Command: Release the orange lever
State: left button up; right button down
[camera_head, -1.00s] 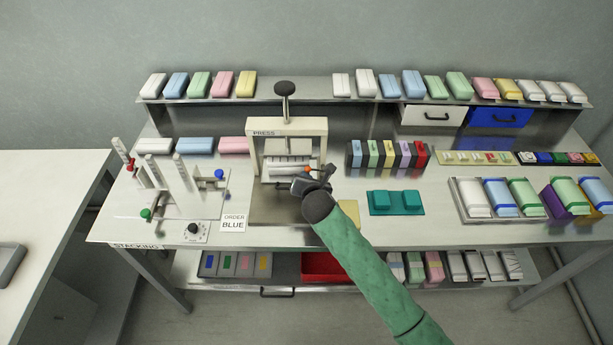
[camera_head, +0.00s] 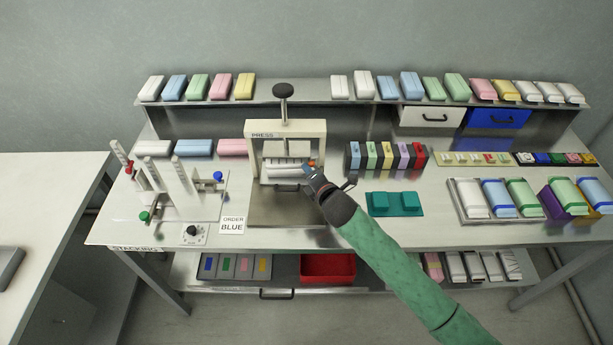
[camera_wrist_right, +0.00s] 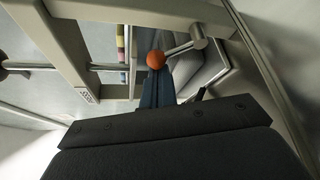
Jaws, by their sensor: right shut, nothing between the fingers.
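The orange lever shows in the right wrist view as an orange ball (camera_wrist_right: 155,60) on a short metal rod at the press. In the head view the orange knob (camera_head: 313,163) is a small spot at the right side of the press (camera_head: 287,128). My right gripper (camera_head: 308,170) is shut and empty, with its fingertips close beside the knob. In the right wrist view the shut fingers (camera_wrist_right: 156,84) end right below the ball; whether they touch it I cannot tell. White rolls lie inside the press frame. My left gripper is not in view.
Coloured boxes (camera_head: 385,156) stand right of the press, with a teal tray (camera_head: 394,204) in front of them. A stacking stand with pegs (camera_head: 170,190) is at the left. The press's front plate (camera_head: 285,212) is bare.

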jog(key=shift+d+r+m+t+y+b, duration=0.35)
jog(key=shift+d+m+t+y+b, duration=0.2)
jog(key=shift+m+b, duration=0.4)
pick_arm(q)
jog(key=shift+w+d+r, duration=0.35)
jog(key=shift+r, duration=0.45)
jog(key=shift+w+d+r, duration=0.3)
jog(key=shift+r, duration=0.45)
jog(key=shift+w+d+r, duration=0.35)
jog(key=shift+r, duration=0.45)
pick_arm(e)
jog(key=shift+r+m, duration=0.15)
jog(key=shift+m, duration=0.1)
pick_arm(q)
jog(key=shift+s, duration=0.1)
pick_arm(e)
jog(key=shift+s+d, duration=0.1)
